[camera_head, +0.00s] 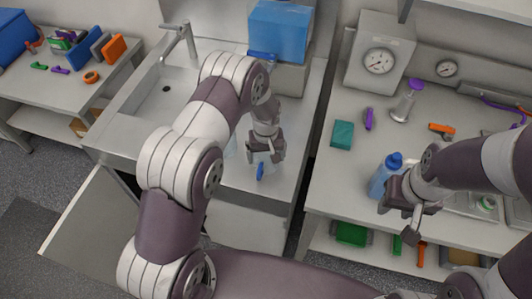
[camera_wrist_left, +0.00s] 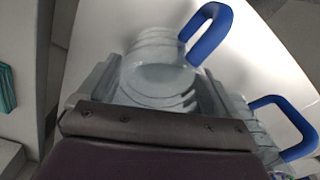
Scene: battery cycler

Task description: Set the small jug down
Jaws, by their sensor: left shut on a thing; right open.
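My left gripper (camera_head: 266,156) is over the counter right of the sink. It is shut on a clear jug (camera_wrist_left: 160,78) with a blue handle (camera_wrist_left: 208,34), seen between the fingers in the left wrist view. A second clear jug (camera_wrist_left: 262,140) with a blue handle is close beside my left gripper in that view. In the head view a blue handle (camera_head: 261,171) shows just below the gripper; the jugs are mostly hidden there. I cannot tell whether the held jug touches the counter. My right gripper (camera_head: 411,226) is open and empty, beside a blue bottle (camera_head: 380,181).
The sink (camera_head: 165,88) lies left of my left gripper. A blue box (camera_head: 280,30) stands on a grey unit behind it. A gap separates this counter from the right bench (camera_head: 335,185), which holds a teal box (camera_head: 342,134) and a dial scale (camera_head: 378,60).

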